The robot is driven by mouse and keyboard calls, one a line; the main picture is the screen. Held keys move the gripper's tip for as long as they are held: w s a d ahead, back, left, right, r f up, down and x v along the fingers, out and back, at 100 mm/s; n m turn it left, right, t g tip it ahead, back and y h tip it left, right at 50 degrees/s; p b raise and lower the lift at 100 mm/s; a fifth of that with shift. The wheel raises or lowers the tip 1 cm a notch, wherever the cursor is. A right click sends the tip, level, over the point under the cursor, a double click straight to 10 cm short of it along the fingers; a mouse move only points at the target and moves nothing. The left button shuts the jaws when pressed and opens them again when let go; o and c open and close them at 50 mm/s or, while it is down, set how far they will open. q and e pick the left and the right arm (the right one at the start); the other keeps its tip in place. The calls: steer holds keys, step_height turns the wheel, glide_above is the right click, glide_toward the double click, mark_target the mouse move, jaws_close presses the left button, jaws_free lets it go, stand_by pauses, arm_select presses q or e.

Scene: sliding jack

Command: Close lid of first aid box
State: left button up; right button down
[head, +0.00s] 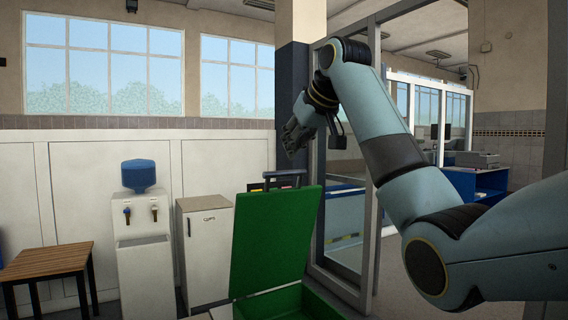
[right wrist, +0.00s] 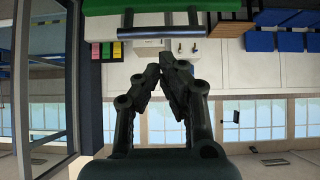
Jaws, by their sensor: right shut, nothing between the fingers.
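The first aid box is green, and its lid (head: 272,240) stands raised, nearly upright, in the head view. A dark carry handle (head: 284,178) sits at the lid's upper edge. Part of the green box base (head: 290,303) shows at the bottom, cut off by the frame. My right gripper (head: 290,148) is shut and empty, above the lid's top edge and apart from it. In the right wrist view, which is upside down, the gripper (right wrist: 167,62) points toward the handle (right wrist: 158,32) and the green lid edge (right wrist: 165,5). My left gripper is not in view.
A water cooler (head: 140,235), a white cabinet (head: 203,255) and a wooden table (head: 45,265) stand behind to the left. A glass partition (head: 345,200) stands behind the lid to the right. The air around the lid's top looks free.

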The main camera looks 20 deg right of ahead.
step_height(320, 180, up, 5)
steer(key=shift+t, duration=0.3)
steer(key=w+f+p, duration=0.1)
steer(key=w+f, duration=0.1)
steer(key=w+f+p, duration=0.1)
steer(key=f+p, duration=0.1)
steer(key=f, duration=0.1)
steer(key=w+f+p, duration=0.2)
steer(key=shift+w+f, duration=0.35)
steer(key=shift+s+f+p, duration=0.25)
steer(key=shift+s+p, duration=0.1)
steer(key=shift+s, duration=0.05)
steer(key=shift+f, duration=0.1)
steer(key=shift+w, duration=0.1)
